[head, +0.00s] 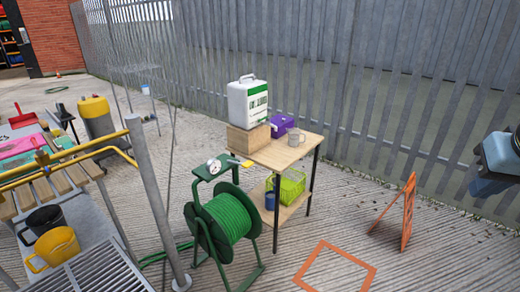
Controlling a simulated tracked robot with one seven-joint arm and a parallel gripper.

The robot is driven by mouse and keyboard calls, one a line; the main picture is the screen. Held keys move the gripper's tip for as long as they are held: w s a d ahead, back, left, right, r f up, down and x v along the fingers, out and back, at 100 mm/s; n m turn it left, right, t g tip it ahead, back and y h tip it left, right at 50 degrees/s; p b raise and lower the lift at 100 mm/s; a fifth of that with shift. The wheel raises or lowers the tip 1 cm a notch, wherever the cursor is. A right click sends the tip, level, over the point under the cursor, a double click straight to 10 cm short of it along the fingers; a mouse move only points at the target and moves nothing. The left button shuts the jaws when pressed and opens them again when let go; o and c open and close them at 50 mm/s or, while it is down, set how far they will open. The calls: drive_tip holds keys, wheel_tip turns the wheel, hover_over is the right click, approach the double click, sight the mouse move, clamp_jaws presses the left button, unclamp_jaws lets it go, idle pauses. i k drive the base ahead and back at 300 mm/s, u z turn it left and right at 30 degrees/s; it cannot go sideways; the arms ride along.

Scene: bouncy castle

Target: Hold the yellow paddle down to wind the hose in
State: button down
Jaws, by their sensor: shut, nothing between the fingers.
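A small yellow paddle (247,163) sticks out to the right from the top of a green hose reel, beside a round white dial with red on it (214,166). The reel (206,240) stands on a green frame on the ground, and a green hose (232,217) is wound on its drum. Hose also lies along the ground to the reel's left. A blue-grey part of my arm shows at the right edge, well apart from the reel and paddle. I see no gripper fingers in the head view.
A grey post (155,200) and yellow rail stand left. An orange sign (408,212) stands right.

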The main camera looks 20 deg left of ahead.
sight(248, 164)
drive_tip(key=z, duration=0.05)
drive_tip(key=i, duration=1.6)
drive_tip(key=u, duration=1.45)
drive_tip(key=k, duration=0.9)
drive_tip(key=u, duration=0.15)
drive_tip(key=i, duration=0.4)
drive_tip(key=u, duration=0.05)
